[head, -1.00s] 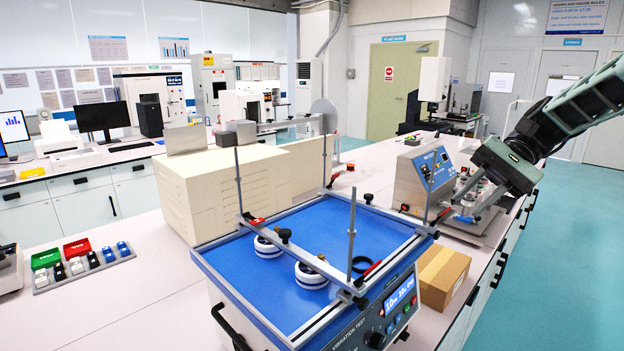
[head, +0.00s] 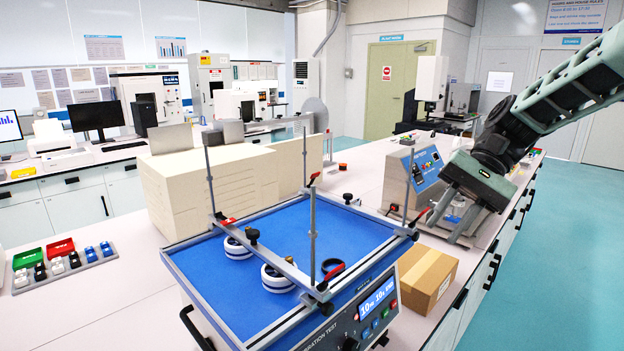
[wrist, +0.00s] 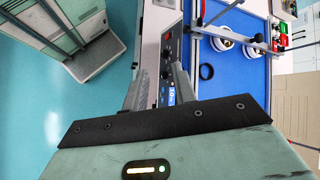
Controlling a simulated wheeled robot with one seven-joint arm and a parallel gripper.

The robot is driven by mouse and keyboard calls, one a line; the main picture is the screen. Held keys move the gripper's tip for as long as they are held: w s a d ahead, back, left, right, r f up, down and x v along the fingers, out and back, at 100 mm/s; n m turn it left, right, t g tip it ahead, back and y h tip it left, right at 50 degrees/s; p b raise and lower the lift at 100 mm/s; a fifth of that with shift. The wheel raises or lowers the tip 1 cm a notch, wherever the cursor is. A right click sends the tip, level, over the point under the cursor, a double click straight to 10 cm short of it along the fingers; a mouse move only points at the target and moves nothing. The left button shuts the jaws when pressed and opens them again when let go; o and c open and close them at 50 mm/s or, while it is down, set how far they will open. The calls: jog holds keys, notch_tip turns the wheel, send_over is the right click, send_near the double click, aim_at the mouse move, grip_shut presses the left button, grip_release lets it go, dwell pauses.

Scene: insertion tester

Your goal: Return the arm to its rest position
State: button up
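My arm comes in from the right in the head view, with my gripper (head: 442,232) pointing down and left near the insertion tester (head: 420,168), a grey box with a blue panel. The two fingers stand apart with nothing between them. The wrist view also shows my gripper (wrist: 158,74), its fingers separated and the space between them empty. It is above the floor side of the bench, beside the vibration tester's control panel. The lower part of the insertion tester is partly hidden behind my gripper.
The vibration tester (head: 340,235) has a blue top with white rings, upright rods and a clamp frame. A cardboard box (head: 428,280) stands right of it. A beige stepped casing (head: 205,185) stands behind. Open blue-green floor (head: 530,270) lies to the right.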

jog(key=s+a+f+n+t+h+b, duration=0.2)
jog(key=s+f+n, duration=0.4)
jog(key=s, duration=0.6)
jog(key=s+a+f+n+t+h+b, duration=0.2)
jog(key=s+a+f+n+h, duration=0.3)
jog(key=s+f, duration=0.4)
jog(key=s+a+n+b, duration=0.1)
jog(key=s, duration=0.3)
jog(key=shift+a, duration=0.15)
